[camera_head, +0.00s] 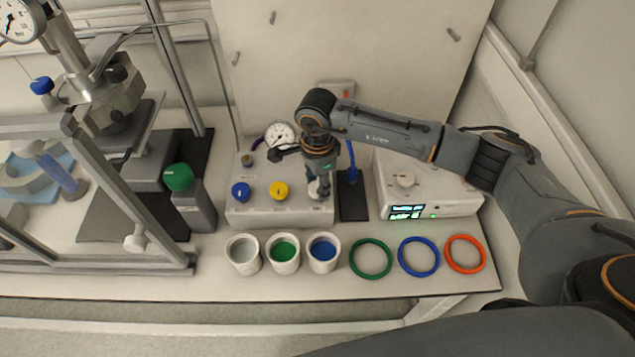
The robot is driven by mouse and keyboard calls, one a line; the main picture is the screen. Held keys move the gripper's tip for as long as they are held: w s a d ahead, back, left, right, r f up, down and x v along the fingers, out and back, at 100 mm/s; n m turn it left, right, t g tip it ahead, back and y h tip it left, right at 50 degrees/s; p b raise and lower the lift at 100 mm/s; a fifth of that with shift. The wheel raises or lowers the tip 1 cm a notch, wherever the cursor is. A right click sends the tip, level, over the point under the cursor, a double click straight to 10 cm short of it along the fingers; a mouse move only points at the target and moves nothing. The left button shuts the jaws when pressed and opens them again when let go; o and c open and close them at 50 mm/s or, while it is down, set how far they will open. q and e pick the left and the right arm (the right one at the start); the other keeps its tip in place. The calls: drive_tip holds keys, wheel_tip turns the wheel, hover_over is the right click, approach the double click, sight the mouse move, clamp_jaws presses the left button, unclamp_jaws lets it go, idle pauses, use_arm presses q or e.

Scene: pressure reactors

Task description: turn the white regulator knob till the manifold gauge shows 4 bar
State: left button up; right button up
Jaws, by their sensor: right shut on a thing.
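The white regulator knob (314,189) is on the right end of the white manifold box (290,214), mostly hidden by my right gripper. My right gripper (319,188) reaches down from above and is shut on the knob. The manifold gauge (280,135) is a round white dial at the back of the box, partly behind my wrist. Its needle is too small to read. A blue knob (240,192) and a yellow knob (279,190) sit on the box to the left. My left gripper is not in view.
Three cups, one of them the blue-filled cup (323,252), stand in front of the box. Green, blue and orange rings (465,254) lie to their right. A white device with a display (408,211) stands right. A framed reactor with a green knob (178,177) is left.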

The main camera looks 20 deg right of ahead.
drive_tip(key=m+b, duration=0.3)
drive_tip(key=m, duration=0.1)
drive_tip(key=shift+f+b, duration=0.2)
drive_tip(key=shift+b, duration=0.2)
drive_tip(key=m+b, duration=0.3)
drive_tip(key=m, duration=0.2)
drive_tip(key=shift+m, duration=0.4)
drive_tip(key=m+b, duration=0.3)
drive_tip(key=m, duration=0.1)
drive_tip(key=shift+r, duration=0.1)
drive_tip(key=m+b, duration=0.1)
drive_tip(key=m, duration=0.4)
drive_tip(key=shift+r+b, duration=0.1)
drive_tip(key=shift+b, duration=0.2)
drive_tip(key=o, duration=1.2)
drive_tip(key=shift+c, duration=0.2)
